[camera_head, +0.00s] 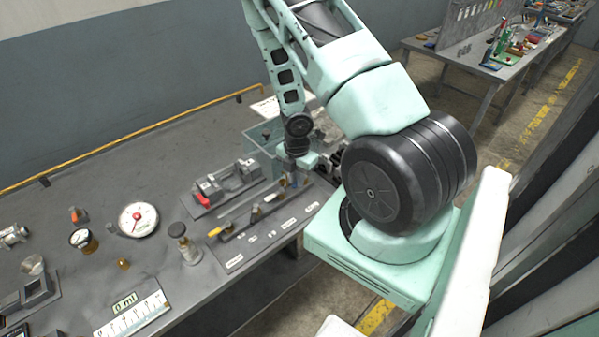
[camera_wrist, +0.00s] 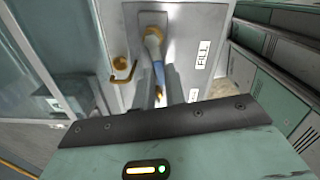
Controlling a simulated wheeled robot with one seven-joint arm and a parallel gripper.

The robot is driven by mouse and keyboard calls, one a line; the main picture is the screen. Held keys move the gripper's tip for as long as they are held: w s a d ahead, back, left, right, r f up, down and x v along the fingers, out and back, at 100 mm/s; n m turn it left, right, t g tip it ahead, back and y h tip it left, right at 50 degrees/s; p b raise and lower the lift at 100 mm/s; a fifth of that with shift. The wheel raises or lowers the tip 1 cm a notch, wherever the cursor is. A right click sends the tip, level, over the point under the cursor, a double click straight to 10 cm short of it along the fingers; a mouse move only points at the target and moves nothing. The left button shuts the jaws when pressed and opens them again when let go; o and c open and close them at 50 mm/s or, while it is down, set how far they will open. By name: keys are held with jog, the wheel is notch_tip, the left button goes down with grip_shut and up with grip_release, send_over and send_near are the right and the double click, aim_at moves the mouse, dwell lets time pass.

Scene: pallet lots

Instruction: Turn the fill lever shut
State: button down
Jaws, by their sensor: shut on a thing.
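The fill lever (camera_wrist: 153,42) shows in the wrist view, a metal arm on a grey plate beside a white FILL label (camera_wrist: 203,53). Its blue grip (camera_wrist: 160,76) lies between the fingers of my gripper (camera_wrist: 163,88), which is shut on it. The lever lies nearly in line with my fingers. In the head view my gripper (camera_head: 292,178) is down at the far right end of the labelled valve panel (camera_head: 240,240). There the arm's end hides most of the lever. The fingers partly cover the grip in the wrist view.
A yellow-handled lever (camera_head: 216,231) sits at the panel's near end. A clamp-like fixture with a red part (camera_head: 203,199) stands behind the panel. A round dial gauge (camera_head: 138,219) and small bottles stand left. A teal open bin (camera_head: 262,146) is close behind my gripper.

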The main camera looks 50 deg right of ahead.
jog(key=shift+w+m+p, duration=0.25)
jog(key=shift+m+p, duration=0.25)
jog(key=shift+m, duration=0.2)
jog(key=shift+w+m+p, duration=0.2)
jog(key=shift+m+p, duration=0.3)
jog(key=shift+m, duration=0.2)
jog(key=c, duration=1.5)
grip_release()
jog(key=shift+o, duration=0.2)
